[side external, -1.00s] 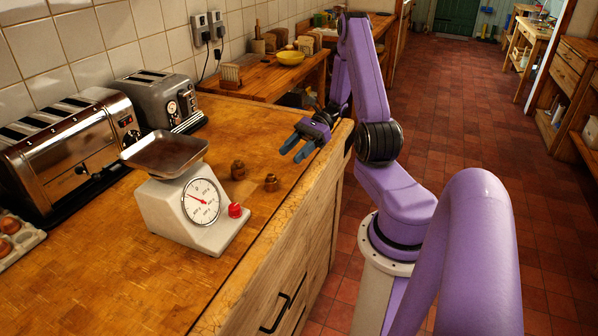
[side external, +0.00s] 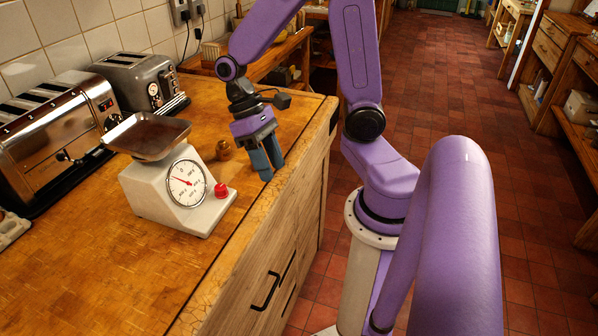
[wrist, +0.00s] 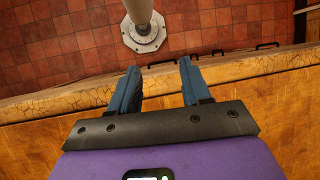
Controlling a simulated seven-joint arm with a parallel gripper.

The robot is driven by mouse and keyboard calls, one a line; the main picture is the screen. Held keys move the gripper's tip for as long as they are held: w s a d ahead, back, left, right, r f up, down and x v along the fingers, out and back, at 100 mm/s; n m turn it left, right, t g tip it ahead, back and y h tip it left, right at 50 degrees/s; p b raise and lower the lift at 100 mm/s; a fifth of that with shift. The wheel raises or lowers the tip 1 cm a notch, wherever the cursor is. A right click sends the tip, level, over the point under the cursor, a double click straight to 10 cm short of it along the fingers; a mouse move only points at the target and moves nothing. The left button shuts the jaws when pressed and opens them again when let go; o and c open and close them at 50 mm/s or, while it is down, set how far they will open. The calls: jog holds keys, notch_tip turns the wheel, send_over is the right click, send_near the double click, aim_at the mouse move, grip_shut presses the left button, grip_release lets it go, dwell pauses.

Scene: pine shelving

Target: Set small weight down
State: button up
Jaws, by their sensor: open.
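One small brass weight (side external: 224,150) stands upright on the wooden counter (side external: 75,235), behind and right of the white scale (side external: 172,192). A second weight does not show now; my gripper covers that part of the counter in the side view. My gripper (side external: 268,165) points down near the counter's front edge, right of the visible weight. Its blue fingers are apart, and the wrist view also shows the gripper (wrist: 160,68) open with nothing between the fingers. The scale has a metal pan (side external: 147,136), which looks empty, and a red knob (side external: 221,190).
Two toasters, a long chrome one (side external: 60,140) and a smaller grey one (side external: 140,80), stand against the tiled wall. The counter's front edge (wrist: 60,101) and the red tiled floor (wrist: 60,45) lie under the fingers.

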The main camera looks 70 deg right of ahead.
jog(key=s+a+r+n+t+h, duration=0.1)
jog(key=s+a+r+n+t, duration=0.2)
jog(key=s+a+n+t, duration=0.2)
jog(key=shift+s+r+n, duration=0.15)
jog(key=shift+s+n, duration=1.5)
jog(key=shift+n, duration=1.95)
